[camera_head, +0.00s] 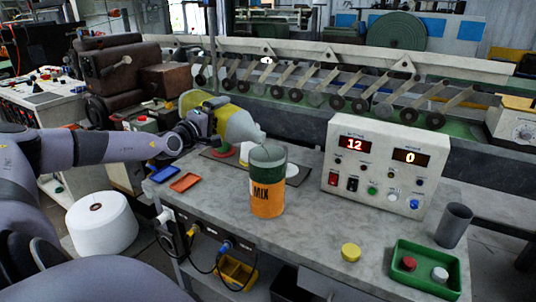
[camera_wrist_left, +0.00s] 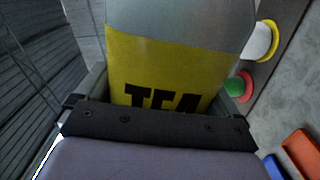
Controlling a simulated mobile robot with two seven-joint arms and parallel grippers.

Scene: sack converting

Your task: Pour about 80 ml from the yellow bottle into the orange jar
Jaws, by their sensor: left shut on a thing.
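The yellow bottle (camera_head: 235,124) is tilted onto its side, its pale tapered neck pointing right and slightly down, with the tip just above the orange jar's rim. In the left wrist view the bottle (camera_wrist_left: 160,65) fills the middle, with a yellow label reading "TEA". My left gripper (camera_head: 199,122) is shut around the bottle's body. The orange jar (camera_head: 267,200) stands upright on the bench, with a dark green upper part and "MIX" on its side. Its inside cannot be made out. My right gripper is not in view.
A control box (camera_head: 375,165) showing 12 and 0 stands right of the jar. Blue (camera_head: 166,173) and orange (camera_head: 185,182) small trays lie left.

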